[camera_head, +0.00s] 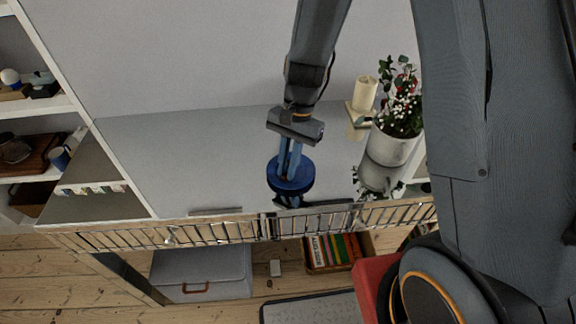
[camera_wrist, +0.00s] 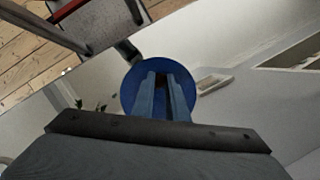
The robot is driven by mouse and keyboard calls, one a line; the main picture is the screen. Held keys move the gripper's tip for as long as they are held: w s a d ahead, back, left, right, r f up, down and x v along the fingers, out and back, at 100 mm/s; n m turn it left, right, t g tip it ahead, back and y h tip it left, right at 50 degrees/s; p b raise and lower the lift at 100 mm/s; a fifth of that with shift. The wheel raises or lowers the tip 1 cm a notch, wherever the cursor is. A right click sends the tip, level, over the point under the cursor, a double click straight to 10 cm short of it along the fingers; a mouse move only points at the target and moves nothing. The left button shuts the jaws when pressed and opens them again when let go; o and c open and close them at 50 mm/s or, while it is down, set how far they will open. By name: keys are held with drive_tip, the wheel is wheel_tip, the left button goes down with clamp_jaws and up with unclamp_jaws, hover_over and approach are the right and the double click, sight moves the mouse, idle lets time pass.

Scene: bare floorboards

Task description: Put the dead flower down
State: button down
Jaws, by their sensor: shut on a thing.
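My gripper (camera_head: 290,172) points down over the glossy grey tabletop, its blue fingers shut on a dark blue round object (camera_head: 291,187). In the wrist view, my gripper (camera_wrist: 161,80) has the same blue round object (camera_wrist: 131,92) around and beyond its fingertips. A thin dark piece (camera_wrist: 129,50) sticks out past its edge. I cannot make out petals or a stem, so I cannot tell whether this is the dead flower. I cannot tell whether the blue object touches the tabletop.
A white pot (camera_head: 388,148) with green leaves and white flowers stands right of my gripper, beside a cream candle (camera_head: 365,93). The tabletop (camera_head: 190,165) is clear to the left. A slatted rail (camera_head: 215,235) runs along its front edge. Shelves (camera_head: 35,115) stand at the far left.

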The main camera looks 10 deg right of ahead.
drive_tip(key=shift+f, duration=0.15)
drive_tip(key=c, duration=1.7)
unclamp_jaws()
drive_tip(key=shift+c, duration=0.2)
drive_tip(key=b+v, duration=0.2)
drive_tip(key=v, duration=1)
drive_tip(key=s+d+f+n+t+h, duration=0.2)
drive_tip(key=s+d+n+t, duration=0.1)
drive_tip(key=s+d+n, duration=0.4)
drive_tip(key=s+d, duration=0.3)
drive_tip(key=shift+d+n, duration=0.15)
drive_tip(key=shift+n, duration=0.25)
drive_tip(key=shift+f, duration=0.1)
